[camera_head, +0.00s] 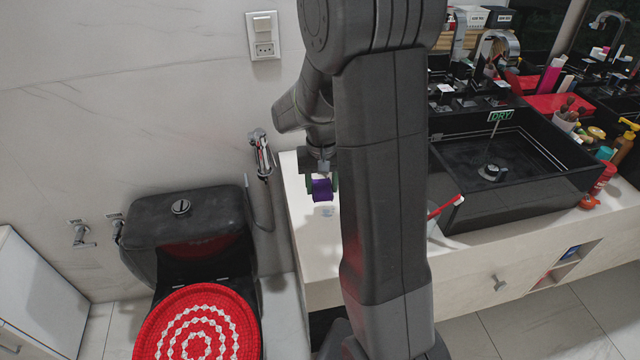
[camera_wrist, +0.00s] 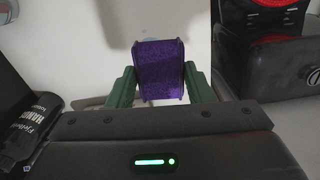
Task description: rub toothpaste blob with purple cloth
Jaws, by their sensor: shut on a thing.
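The purple cloth (camera_head: 321,190) is held between the green fingers of my gripper (camera_head: 322,184), over the left end of the white counter. In the wrist view the cloth (camera_wrist: 161,72) stands as a purple pad between the two fingers (camera_wrist: 160,85), which are shut on it. A small pale bluish blob (camera_head: 327,211), which looks like the toothpaste, lies on the counter just in front of and below the cloth. In the wrist view a pale grey shape (camera_wrist: 150,17) shows beyond the cloth; I cannot tell if it is the blob. Whether the cloth touches the counter is unclear.
A black vessel sink (camera_head: 510,165) stands on the counter to the right, with a red toothbrush (camera_head: 446,207) by its left side. The black toilet (camera_head: 190,225) with a red cover is at left. My arm hides part of the counter. A black lettered item (camera_wrist: 25,120) is at left in the wrist view.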

